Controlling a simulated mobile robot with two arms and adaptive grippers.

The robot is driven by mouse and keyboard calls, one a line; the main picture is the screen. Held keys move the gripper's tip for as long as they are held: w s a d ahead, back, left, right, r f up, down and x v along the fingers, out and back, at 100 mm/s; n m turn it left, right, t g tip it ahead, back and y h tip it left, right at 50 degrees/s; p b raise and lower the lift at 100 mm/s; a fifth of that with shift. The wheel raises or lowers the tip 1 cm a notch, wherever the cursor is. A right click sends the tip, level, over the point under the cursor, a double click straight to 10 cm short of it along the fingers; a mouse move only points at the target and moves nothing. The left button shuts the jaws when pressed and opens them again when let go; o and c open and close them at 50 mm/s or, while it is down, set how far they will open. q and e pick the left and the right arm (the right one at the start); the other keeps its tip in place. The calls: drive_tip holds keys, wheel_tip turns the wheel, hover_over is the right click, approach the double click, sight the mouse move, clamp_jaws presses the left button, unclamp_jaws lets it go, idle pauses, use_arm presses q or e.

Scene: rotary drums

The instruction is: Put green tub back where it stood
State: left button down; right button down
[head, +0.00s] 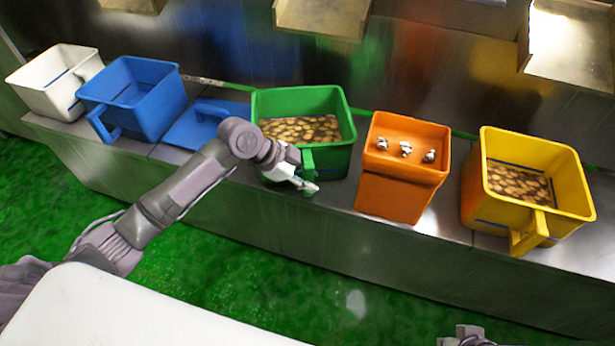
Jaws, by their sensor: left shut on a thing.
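The green tub (333,161) stands on the metal ledge in the middle of the head view, with brown, round pieces inside it. It looks upright. Its front handle (308,160) faces me. My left gripper (304,185) is at this handle, shut on it, and its wrist covers part of the tub's front left side. Whether the tub's base touches the ledge all round is hard to tell. My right gripper (465,338) shows only in part at the bottom edge, and its fingers cannot be made out.
On the metal ledge (290,213) stand a white tub (40,92), a blue tub (150,105), a blue lid-like piece (203,125), an orange bin (395,195) close right of the green tub, and a yellow tub (560,185). Metal chutes (325,17) hang above. The green floor (230,270) is clear.

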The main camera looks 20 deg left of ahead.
use_arm(q)
drive_tip(key=shift+s+f, duration=0.1)
drive_tip(key=shift+f, duration=0.5)
idle(0.5)
drive_tip(key=c, duration=0.9)
unclamp_jaws()
drive_tip(key=shift+f, duration=0.1)
